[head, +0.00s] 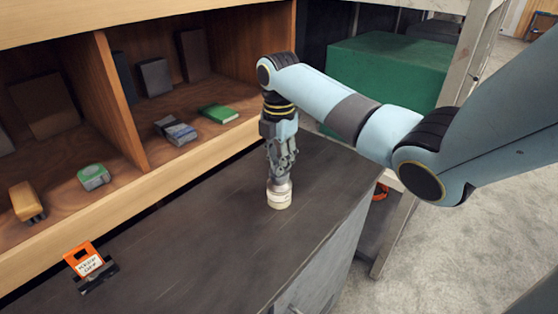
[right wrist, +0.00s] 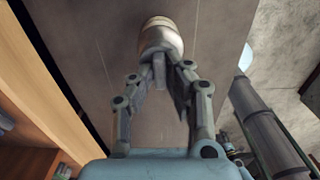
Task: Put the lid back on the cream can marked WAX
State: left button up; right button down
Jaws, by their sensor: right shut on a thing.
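The cream can (head: 279,198) stands upright on the dark bench top, with blurred markings too small to read. My right gripper (head: 281,177) points down directly above it, its fingers shut on a greyish lid (head: 280,186) at the can's top. In the right wrist view the can (right wrist: 160,37) shows just beyond the fingertips (right wrist: 160,75). The lid and can look in line; whether the lid is fully seated I cannot tell. The fingers hide part of the lid. My left gripper is not in view.
A wooden shelf unit (head: 122,100) runs along the left, holding a green book (head: 219,113), a green tape-like item (head: 94,176) and boxes. The bench top (head: 190,250) around the can is clear.

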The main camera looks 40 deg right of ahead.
jog(key=c, duration=1.2)
grip_release()
jog(key=shift+c, duration=0.2)
jog(key=shift+o, duration=0.4)
jog(key=o, duration=0.4)
jog(key=shift+r, duration=3.55)
jog(key=shift+c, duration=0.3)
